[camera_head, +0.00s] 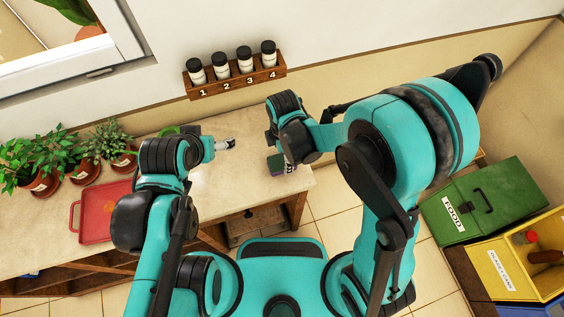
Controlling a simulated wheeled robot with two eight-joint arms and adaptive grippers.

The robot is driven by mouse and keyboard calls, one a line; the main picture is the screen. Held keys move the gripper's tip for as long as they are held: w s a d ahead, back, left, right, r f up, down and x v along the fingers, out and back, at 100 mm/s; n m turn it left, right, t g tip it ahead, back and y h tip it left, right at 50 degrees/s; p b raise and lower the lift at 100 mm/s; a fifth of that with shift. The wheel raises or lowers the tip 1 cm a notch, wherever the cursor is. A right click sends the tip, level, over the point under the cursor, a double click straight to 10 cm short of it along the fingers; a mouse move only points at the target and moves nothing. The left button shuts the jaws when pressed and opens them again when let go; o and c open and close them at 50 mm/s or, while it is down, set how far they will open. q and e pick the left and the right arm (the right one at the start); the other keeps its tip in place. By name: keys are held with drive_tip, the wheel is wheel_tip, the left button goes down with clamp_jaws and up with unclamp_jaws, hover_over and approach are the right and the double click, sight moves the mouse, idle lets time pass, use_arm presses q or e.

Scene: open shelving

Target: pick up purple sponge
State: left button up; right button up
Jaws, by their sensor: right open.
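The purple sponge (276,164), with a green-looking side, lies on the pale counter near its right end. My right gripper (290,167) is open and points down right beside the sponge, at its right side. It partly covers the sponge, and I cannot tell whether they touch. My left gripper (230,144) is over the counter to the left of the sponge, apart from it. It is too small to tell whether its fingers are open or shut.
A red tray (92,238) and potted plants (84,172) are on the left of the counter. A wall rack (236,83) holds several numbered jars behind. A green bin (478,198) and a yellow bin (497,271) stand at the right. The counter between my grippers is clear.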

sight(282, 161)
wheel_tip(282, 161, down, 4)
drive_tip(key=shift+w+a+f+b, duration=0.1)
drive_tip(key=shift+a+f+b, duration=0.1)
drive_tip(key=shift+b, duration=0.4)
drive_tip(key=c, duration=0.8)
drive_tip(key=shift+r, duration=0.1)
drive_tip(key=shift+r+p, duration=0.3)
drive_tip(key=shift+r, duration=0.35)
wheel_tip(282, 161, up, 3)
drive_tip(key=shift+r+p, duration=0.1)
drive_tip(key=shift+p, duration=0.45)
drive_tip(key=s+d+r+p, duration=0.2)
drive_tip(key=s+d+r, duration=0.2)
drive_tip(key=s, duration=0.7)
wheel_tip(282, 161, up, 2)
drive_tip(key=shift+r+p, duration=0.2)
drive_tip(key=shift+p, duration=0.15)
drive_tip(key=shift+o, duration=0.4)
